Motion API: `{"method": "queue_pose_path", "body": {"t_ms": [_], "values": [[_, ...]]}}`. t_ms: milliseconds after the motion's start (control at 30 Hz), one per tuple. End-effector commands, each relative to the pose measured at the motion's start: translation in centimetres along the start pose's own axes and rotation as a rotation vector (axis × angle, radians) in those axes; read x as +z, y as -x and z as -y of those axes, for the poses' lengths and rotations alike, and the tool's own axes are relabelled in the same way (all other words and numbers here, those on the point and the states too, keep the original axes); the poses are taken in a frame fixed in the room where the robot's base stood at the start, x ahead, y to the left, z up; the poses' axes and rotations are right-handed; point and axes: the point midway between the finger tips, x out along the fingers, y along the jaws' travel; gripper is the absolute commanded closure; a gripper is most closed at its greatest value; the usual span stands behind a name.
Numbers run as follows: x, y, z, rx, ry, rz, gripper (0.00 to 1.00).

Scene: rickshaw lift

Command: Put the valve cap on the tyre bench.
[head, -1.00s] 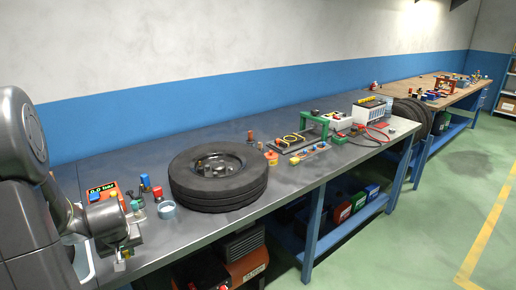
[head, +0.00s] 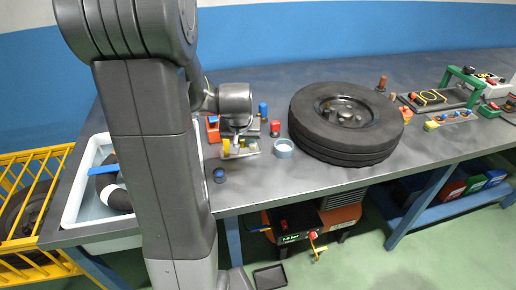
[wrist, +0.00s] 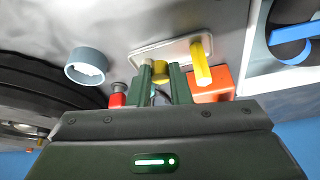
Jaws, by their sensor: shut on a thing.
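My gripper (head: 238,138) reaches down low over the left part of the grey bench (head: 262,190), left of the tyre (head: 350,125). In the wrist view its dark green fingers (wrist: 162,72) are shut on a small brass-coloured piece (wrist: 160,68) at their tips. I cannot tell for sure that it is the valve cap. Behind it is a pale metal plate (wrist: 182,48) with a yellow post (wrist: 201,66); the plate also shows under my gripper in the head view. I cannot tell whether the piece touches the plate.
A blue-grey ring-shaped cup (head: 284,149) and a red-topped piece (head: 275,128) stand right of my gripper. A small blue-topped piece (head: 219,175) stands near the front edge. A white tray (head: 75,205) is at the left. Bare bench lies in front of the cup.

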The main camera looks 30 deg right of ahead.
Motion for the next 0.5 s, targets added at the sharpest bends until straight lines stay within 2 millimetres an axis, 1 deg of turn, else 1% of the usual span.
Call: {"method": "queue_pose_path", "body": {"t_ms": [33, 100, 333, 500], "values": [[0.5, -1.1, 0.0, 0.000, 0.001, 0.007, 0.97], [1.0, -2.2, 0.0, 0.000, 0.001, 0.006, 0.97], [1.7, -4.2, 0.0, 0.000, 0.000, 0.002, 0.97], [2.6, -6.3, 0.0, 0.000, 0.000, 0.004, 0.97]]}}
